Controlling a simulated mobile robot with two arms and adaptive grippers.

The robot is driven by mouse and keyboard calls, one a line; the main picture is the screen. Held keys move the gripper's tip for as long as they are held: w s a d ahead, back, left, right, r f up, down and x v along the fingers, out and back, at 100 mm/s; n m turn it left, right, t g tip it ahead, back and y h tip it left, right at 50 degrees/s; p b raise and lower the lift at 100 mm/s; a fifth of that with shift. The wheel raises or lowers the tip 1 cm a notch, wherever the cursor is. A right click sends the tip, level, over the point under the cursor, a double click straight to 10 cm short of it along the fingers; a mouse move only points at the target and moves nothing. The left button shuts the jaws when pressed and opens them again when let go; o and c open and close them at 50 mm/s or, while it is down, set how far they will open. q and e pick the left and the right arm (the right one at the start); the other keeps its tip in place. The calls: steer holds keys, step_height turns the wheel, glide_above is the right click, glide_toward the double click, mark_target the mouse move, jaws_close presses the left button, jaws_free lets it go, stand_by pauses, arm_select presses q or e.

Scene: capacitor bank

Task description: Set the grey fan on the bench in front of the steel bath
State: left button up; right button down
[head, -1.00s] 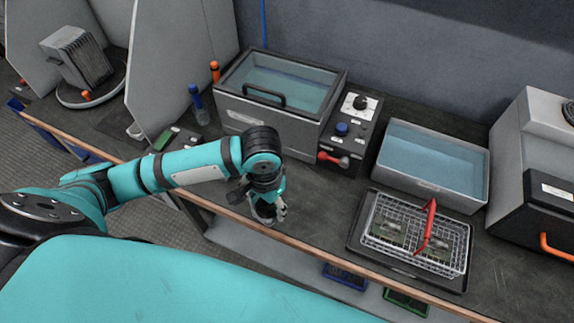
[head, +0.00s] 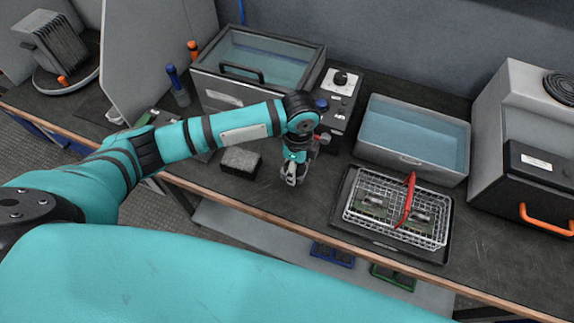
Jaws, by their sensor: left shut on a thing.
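My left gripper (head: 292,172) hangs low over the bench (head: 300,215), in front of the control box and left of the wire basket. It is shut on a small grey thing, which I take to be the grey fan; the wrist and fingers hide most of it, so its shape is unclear. I cannot tell whether it touches the bench. The steel bath (head: 425,161), an open tank of water, stands to the right and farther back. My right gripper is not in view.
A wire basket (head: 436,236) with a red handle sits on a dark tray in front of the steel bath. A dark grey block (head: 240,162) lies left of my gripper. A lidded tank (head: 222,97) and control box (head: 342,103) stand behind. A grey machine (head: 495,110) is at right.

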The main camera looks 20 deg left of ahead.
arm_select(q)
steer(key=shift+f, duration=2.4)
steer(key=shift+f, duration=0.1)
steer(key=o, duration=1.1)
steer(key=shift+o, duration=0.2)
step_height(320, 180, up, 12)
steer(key=shift+r, duration=0.1)
